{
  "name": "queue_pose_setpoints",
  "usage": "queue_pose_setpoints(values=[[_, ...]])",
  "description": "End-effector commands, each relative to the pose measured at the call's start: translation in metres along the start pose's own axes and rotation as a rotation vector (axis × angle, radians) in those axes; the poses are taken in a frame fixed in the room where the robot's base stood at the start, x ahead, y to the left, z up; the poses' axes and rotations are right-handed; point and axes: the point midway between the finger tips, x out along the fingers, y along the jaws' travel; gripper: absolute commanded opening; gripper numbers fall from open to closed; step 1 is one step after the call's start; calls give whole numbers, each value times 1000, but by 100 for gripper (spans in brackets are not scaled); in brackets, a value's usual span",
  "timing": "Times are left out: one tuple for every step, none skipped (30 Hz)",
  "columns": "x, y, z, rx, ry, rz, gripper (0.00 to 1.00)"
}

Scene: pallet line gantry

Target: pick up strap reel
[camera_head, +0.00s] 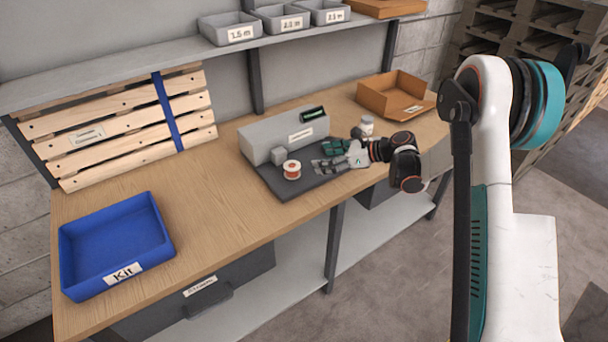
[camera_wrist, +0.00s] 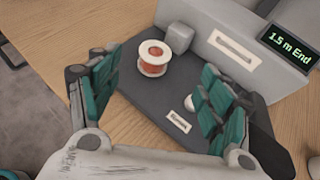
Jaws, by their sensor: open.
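The strap reel (camera_head: 292,169) is a small white-flanged spool with an orange-red winding. It stands on the dark grey base (camera_head: 315,183) of a grey machine on the wooden bench. In the wrist view the strap reel (camera_wrist: 154,58) sits beyond my fingertips, between the lines of the two fingers, beside a small grey block. My gripper (camera_head: 325,158) is open and empty, with green-padded fingers, to the right of the reel and apart from it. In the wrist view my gripper (camera_wrist: 160,85) shows both fingers spread over the base.
The grey machine (camera_head: 290,135) rises behind the reel, with a display (camera_wrist: 290,46) reading "1.5 m End". A white jar (camera_head: 367,125) and an orange-brown bin (camera_head: 390,100) stand to the right. A blue Kit tray (camera_head: 118,272) sits left, with clear bench between.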

Motion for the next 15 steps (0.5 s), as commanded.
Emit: queue_pose_setpoints(values=[[3,2,-7,-10,11,11,72],[4,2,-9,-15,15,15,72],[8,3,-11,-18,19,19,72],[11,3,-12,-19,21,21,72],[15,4,-12,-20,21,22,72],[22,4,-12,-20,21,22,72],[27,4,-13,-19,21,21,72],[33,4,-13,-19,20,21,72],[42,4,-13,-19,20,21,72],[47,4,-13,-19,20,21,72],[53,4,-14,-19,20,20,72],[60,4,-13,-19,19,20,72],[65,4,-13,-18,19,20,72],[70,4,-13,-18,19,20,72],[75,4,-13,-17,19,19,72]])
